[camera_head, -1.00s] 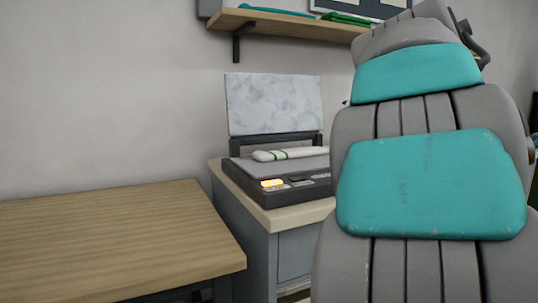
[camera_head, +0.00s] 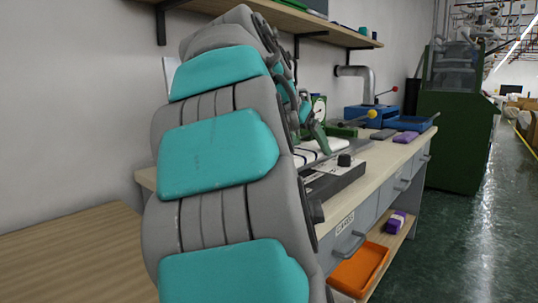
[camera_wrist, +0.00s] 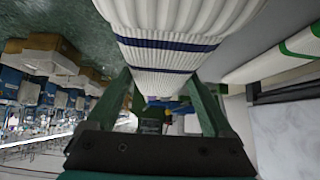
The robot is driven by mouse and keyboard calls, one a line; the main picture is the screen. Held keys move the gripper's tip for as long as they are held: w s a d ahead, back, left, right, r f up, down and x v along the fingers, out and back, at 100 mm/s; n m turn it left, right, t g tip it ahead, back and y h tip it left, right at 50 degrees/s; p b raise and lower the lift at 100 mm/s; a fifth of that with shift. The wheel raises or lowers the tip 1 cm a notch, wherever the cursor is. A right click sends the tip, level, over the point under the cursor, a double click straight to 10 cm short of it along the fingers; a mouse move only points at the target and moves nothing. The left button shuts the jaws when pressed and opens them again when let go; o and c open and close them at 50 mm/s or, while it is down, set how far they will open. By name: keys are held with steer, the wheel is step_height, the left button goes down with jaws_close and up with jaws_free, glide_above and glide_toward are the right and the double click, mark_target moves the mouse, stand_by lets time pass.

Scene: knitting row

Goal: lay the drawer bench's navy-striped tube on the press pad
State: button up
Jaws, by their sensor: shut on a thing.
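My gripper (camera_wrist: 159,78) is shut on a white ribbed tube with navy stripes (camera_wrist: 165,55), seen close up in the wrist view. In the head view my gripper (camera_head: 318,132) is partly behind my arm, with the striped tube (camera_head: 312,153) at its fingers, above the bench. A white tube with green stripes (camera_wrist: 303,42) lies at the right of the wrist view, apart from the held tube. A dark-edged control unit (camera_head: 335,184) with a black knob stands below the held tube. My arm hides the press pad in the head view.
The drawer bench (camera_head: 400,160) runs back to the right, with purple blocks (camera_head: 405,137) and a blue tray (camera_head: 375,115). An orange bin (camera_head: 358,268) sits on its lower shelf. A green machine (camera_head: 455,120) stands beyond. A wooden table (camera_head: 75,255) is at left.

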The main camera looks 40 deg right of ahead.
steer(key=w, duration=0.3)
steer(key=w+d, duration=0.1)
steer(key=w, duration=0.3)
steer(key=w+f+p, duration=0.1)
steer(key=w, duration=0.3)
steer(key=shift+d+f, duration=0.1)
steer(key=shift+d, duration=0.15)
steer(key=shift+f, duration=1.75)
steer(key=shift+f, duration=0.1)
steer(key=o, duration=1.2)
steer(key=shift+r, duration=0.2)
steer(key=v, duration=1.2)
steer(key=shift+f, duration=0.1)
